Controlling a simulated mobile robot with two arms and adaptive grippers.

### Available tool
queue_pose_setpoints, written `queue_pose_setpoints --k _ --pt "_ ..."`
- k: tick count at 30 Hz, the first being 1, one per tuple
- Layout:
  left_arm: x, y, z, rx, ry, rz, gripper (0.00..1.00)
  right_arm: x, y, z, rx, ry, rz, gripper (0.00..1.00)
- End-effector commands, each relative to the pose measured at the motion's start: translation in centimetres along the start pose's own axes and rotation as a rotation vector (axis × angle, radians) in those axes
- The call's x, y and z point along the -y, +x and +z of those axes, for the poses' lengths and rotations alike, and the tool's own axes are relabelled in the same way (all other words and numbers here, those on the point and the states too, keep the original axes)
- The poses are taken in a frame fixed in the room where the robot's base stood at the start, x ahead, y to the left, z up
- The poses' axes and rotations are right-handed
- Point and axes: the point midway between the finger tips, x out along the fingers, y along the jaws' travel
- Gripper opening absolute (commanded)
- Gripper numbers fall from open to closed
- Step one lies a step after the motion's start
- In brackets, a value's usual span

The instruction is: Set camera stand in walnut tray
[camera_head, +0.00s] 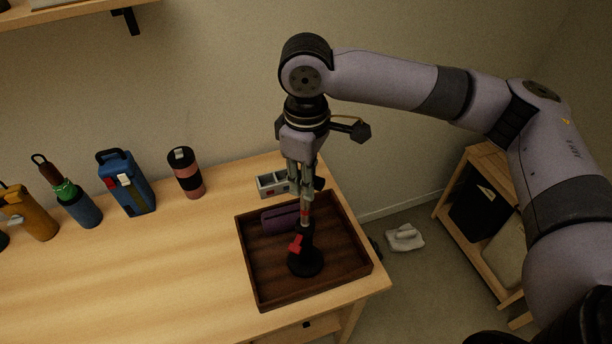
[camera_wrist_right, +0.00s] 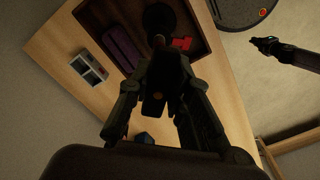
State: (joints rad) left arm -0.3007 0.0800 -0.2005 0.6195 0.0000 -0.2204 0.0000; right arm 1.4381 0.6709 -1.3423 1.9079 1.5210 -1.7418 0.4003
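The dark walnut tray (camera_head: 253,274) lies on the table at its right end; its rim also shows in the right wrist view (camera_wrist_right: 203,20). The black camera stand (camera_head: 305,263) is upright inside the tray's front part, with a round base and a red clamp. Whether its base touches the tray floor I cannot tell. My right gripper (camera_head: 304,192) points down from above, its fingers closed around the stand's upper part. In the wrist view the fingers flank the stand's dark top (camera_wrist_right: 163,85). My left gripper is not visible in the head view.
A purple case (camera_head: 280,220) lies in the tray behind the stand. A small grey divided box (camera_head: 272,184) stands behind the tray. A striped tumbler (camera_head: 187,173), blue flask (camera_head: 126,184) and other bottles line the table's back left. The table's front left is clear.

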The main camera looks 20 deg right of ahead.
Motion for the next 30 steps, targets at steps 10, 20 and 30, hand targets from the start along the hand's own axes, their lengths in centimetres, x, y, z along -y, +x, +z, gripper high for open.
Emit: queue_pose_setpoints --k 10,20,30 --pt "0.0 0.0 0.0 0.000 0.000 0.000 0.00 0.0 0.0 0.0 0.000 0.000 0.000 0.37" --pt "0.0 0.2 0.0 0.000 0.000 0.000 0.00 -0.1 -1.2 -0.1 -0.003 0.001 0.003 0.37" --pt "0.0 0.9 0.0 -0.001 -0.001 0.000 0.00 -0.1 -8.1 -0.1 -0.004 0.002 0.002 0.37"
